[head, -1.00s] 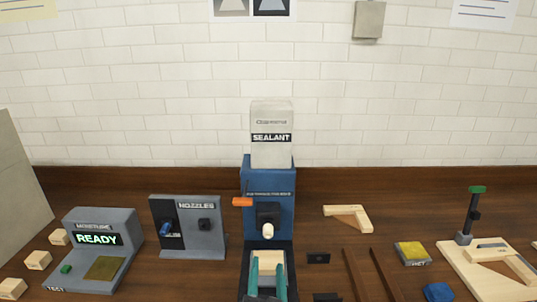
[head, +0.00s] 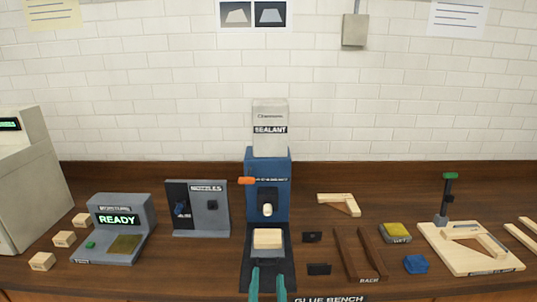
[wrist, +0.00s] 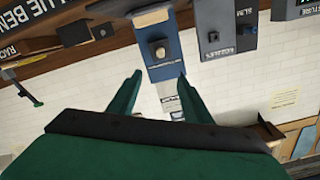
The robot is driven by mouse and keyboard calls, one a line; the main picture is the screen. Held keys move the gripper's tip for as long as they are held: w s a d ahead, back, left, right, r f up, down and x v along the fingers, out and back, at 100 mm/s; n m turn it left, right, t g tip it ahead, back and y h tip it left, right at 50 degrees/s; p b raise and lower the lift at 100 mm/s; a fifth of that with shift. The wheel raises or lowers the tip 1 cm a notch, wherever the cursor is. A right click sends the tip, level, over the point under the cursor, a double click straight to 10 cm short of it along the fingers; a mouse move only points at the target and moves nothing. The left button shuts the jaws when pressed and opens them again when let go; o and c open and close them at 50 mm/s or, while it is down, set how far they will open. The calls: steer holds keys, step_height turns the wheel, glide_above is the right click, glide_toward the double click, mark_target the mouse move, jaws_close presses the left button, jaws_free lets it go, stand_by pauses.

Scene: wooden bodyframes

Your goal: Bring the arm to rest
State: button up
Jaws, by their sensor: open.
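My gripper (head: 267,283) shows as two green fingers at the bottom middle of the head view, in front of the sealant dispenser's base. In the wrist view, the fingers of my gripper (wrist: 158,82) stand apart with nothing between them. A wooden block (head: 267,239) sits on the dark base of the blue sealant dispenser (head: 268,170), below its pale nozzle. The block also shows in the wrist view (wrist: 152,18), beyond the fingertips and apart from them.
Left of the dispenser stand the nozzles holder (head: 215,213), the moisture tester (head: 122,215) reading READY, and several small wooden blocks (head: 64,239). To the right are a rack (head: 345,255), a yellow-topped wet sponge box (head: 395,232), a blue block (head: 416,264) and a clamp board (head: 450,250).

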steer(key=s+f+n+g, duration=0.1)
steer(key=s+f+n, duration=0.1)
steer(key=s+f, duration=1.45)
steer(key=s+n+g, duration=0.1)
steer(key=s+n, duration=0.1)
steer(key=s, duration=2)
steer(key=shift+f+n+g, duration=0.2)
steer(key=shift+n+g, duration=0.1)
